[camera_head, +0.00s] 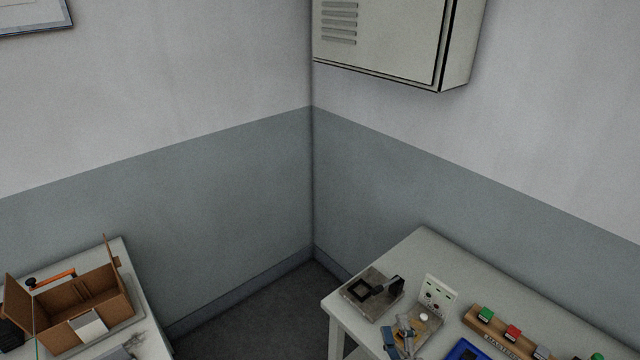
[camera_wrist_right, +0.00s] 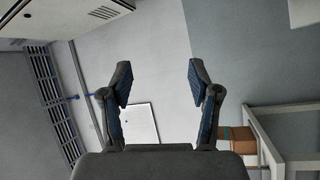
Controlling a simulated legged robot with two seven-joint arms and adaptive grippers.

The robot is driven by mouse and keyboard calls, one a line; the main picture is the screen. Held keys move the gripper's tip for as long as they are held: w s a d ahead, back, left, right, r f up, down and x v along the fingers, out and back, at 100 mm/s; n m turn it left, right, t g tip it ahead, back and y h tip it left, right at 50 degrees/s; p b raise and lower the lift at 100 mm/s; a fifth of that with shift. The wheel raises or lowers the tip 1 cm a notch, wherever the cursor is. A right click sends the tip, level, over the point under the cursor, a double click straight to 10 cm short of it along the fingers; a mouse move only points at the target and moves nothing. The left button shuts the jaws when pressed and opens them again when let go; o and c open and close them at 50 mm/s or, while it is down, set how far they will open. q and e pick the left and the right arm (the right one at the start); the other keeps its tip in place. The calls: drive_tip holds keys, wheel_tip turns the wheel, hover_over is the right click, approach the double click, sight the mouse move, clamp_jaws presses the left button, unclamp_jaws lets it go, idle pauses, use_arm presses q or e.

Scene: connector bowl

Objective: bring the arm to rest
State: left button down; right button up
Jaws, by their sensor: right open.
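My right gripper (camera_head: 401,338) shows small at the bottom of the head view, in front of the left part of the right table. Its blue-padded fingers look spread. In the right wrist view my right gripper (camera_wrist_right: 158,82) is open, with a wide gap between its two fingers and nothing between them. Its fingers point toward a wall in that view. Most of my right arm is outside the head view.
The right table (camera_head: 425,243) carries a dark fixture (camera_head: 373,291), a white socket panel (camera_head: 438,292), a blue tray (camera_head: 467,350) and a wooden strip (camera_head: 492,328) with coloured blocks. The left table (camera_head: 151,345) holds an open cardboard box (camera_head: 105,290). A wall cabinet (camera_head: 385,35) hangs above.

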drive_tip(key=s+d+f+m+g+h, duration=0.25)
drive_tip(key=s+f+m+g, duration=0.2)
drive_tip(key=f, duration=0.45)
drive_tip(key=s+d+f+m+g+h, duration=0.2)
drive_tip(key=s+d+f+m+g, duration=0.25)
drive_tip(key=f, duration=0.45)
drive_tip(key=s+a+f+m+g+y, duration=0.15)
drive_tip(key=s+f+g, duration=0.25)
drive_tip(key=s, duration=0.4)
drive_tip(key=s+a+f+m+g, duration=0.25)
drive_tip(key=s+f+g, duration=0.2)
drive_tip(key=s, duration=0.25)
wheel_tip(320, 180, down, 27)
drive_tip(key=s+d, duration=0.1)
drive_tip(key=s, duration=0.1)
drive_tip(key=s+d+f+g, duration=0.1)
drive_tip(key=s+d+f, duration=0.2)
drive_tip(key=s+f, duration=1.2)
drive_tip(key=s, duration=0.2)
drive_tip(key=shift+s+d+f, duration=0.15)
drive_tip(key=shift+s, duration=0.2)
